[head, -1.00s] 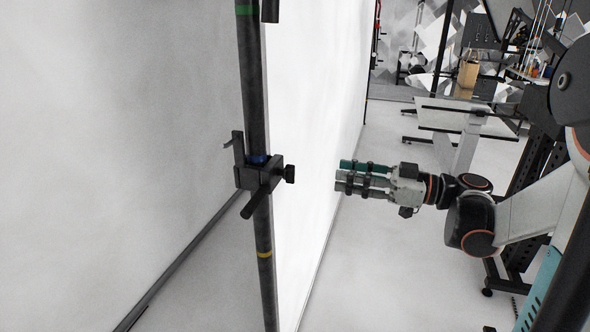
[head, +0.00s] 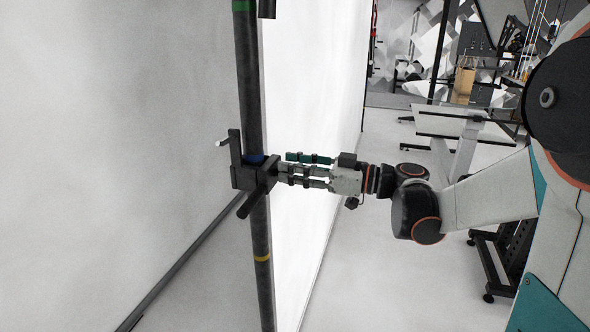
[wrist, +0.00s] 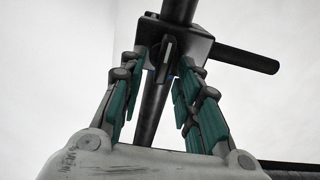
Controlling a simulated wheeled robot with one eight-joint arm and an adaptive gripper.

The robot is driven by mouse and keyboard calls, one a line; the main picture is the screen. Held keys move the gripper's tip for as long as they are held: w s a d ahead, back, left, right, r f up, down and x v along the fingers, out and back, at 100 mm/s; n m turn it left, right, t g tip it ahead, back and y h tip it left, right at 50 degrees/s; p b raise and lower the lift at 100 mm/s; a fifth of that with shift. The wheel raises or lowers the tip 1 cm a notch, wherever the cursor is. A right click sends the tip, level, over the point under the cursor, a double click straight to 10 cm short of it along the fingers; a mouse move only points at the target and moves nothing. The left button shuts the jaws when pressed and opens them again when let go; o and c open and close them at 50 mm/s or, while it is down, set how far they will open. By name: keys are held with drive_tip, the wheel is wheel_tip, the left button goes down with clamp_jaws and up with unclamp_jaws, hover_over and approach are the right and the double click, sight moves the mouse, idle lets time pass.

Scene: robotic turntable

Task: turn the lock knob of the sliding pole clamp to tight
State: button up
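The dark pole clamp (head: 246,176) sits on the upright black pole (head: 249,95). In the wrist view, the clamp block (wrist: 195,44) is at the top, and the dark lock knob (wrist: 166,56) sticks out from it towards the camera. My gripper (head: 283,170) has come in from the right, level with the clamp, and its fingers hide the knob in the head view. In the wrist view, my teal-padded gripper (wrist: 162,64) is open. Its fingertips are on either side of the knob, with gaps showing; contact cannot be made out.
A black handle bar (head: 248,206) slants down from the clamp, and a lever (head: 234,146) stands up on its left. A blue ring (head: 254,160) and a yellow band (head: 262,258) mark the pole. A white panel (head: 310,90) stands close behind it.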

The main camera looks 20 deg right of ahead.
drive_tip(key=c, duration=0.7)
drive_tip(key=shift+m, duration=0.4)
drive_tip(key=m, duration=0.5)
drive_tip(key=w+f+m+p, duration=0.1)
drive_tip(key=m, duration=0.5)
drive_tip(key=d+m, duration=0.1)
drive_tip(key=m, duration=0.5)
drive_tip(key=shift+w+f, duration=0.3)
drive_tip(key=shift+f, duration=0.1)
